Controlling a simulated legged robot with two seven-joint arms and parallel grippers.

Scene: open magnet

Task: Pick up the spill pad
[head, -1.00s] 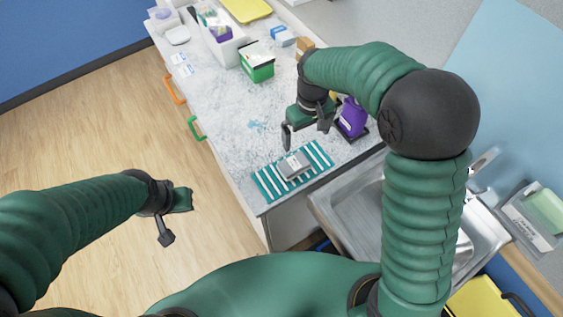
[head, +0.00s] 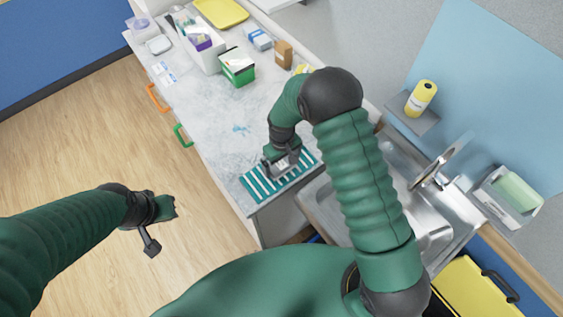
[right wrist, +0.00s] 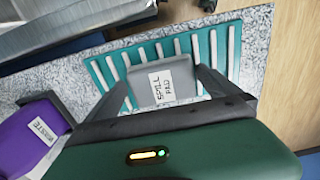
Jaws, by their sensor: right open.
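The spill pad (right wrist: 172,88) is a grey block with a white label reading SPILL PAD. In the right wrist view it lies on a teal-and-white striped mat (right wrist: 97,75). My right gripper (right wrist: 162,80) is open, with one finger on each side of the pad; I cannot tell whether they touch it. In the head view the right gripper (head: 283,165) is down over the striped mat (head: 252,187) and mostly hides the pad. My left gripper (head: 158,226) is over the floor, away from the counter, and its opening is unclear.
A purple container (right wrist: 38,135) labelled WASTE stands close by in the right wrist view. The metal sink (head: 325,205) is right of the mat. A green-and-white box (head: 237,68) and a white bin (head: 203,50) stand farther back.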

